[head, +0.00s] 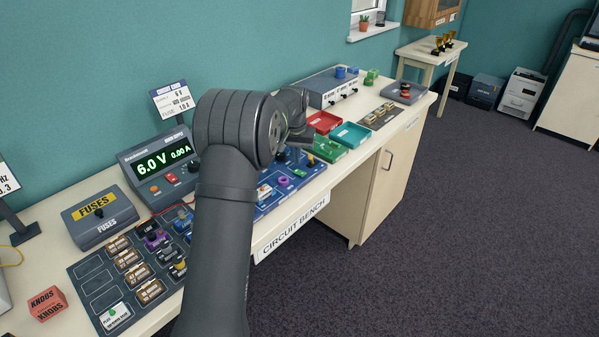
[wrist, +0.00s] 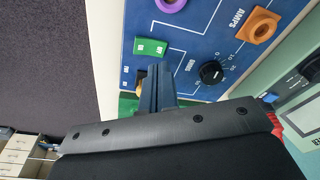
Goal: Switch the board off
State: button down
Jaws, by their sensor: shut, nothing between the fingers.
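The blue circuit board (head: 266,206) lies on the bench, partly hidden behind my arm in the head view. In the wrist view the board (wrist: 205,42) fills the upper middle. A green block with small white marks (wrist: 150,47), perhaps a switch, sits near its edge. A black dial knob (wrist: 211,72) is to the right of it. My gripper (wrist: 155,72) is shut and empty, its fingers over the board's edge just below the green block. A brass-coloured part (wrist: 139,82) is partly hidden beside the fingers. I cannot tell whether the fingers touch anything.
An orange socket (wrist: 262,25) marked AMPS and a purple part (wrist: 171,4) stand on the board. In the head view, the power supply (head: 160,160) reads 6.0 V and 0.00 A. A red tray (head: 322,122) and a teal tray (head: 350,135) lie farther along the bench.

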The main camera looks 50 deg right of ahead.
aim_at(297, 170)
jog(key=shift+r, duration=1.95)
notch_tip(297, 170, down, 7)
jog(key=shift+r, duration=0.15)
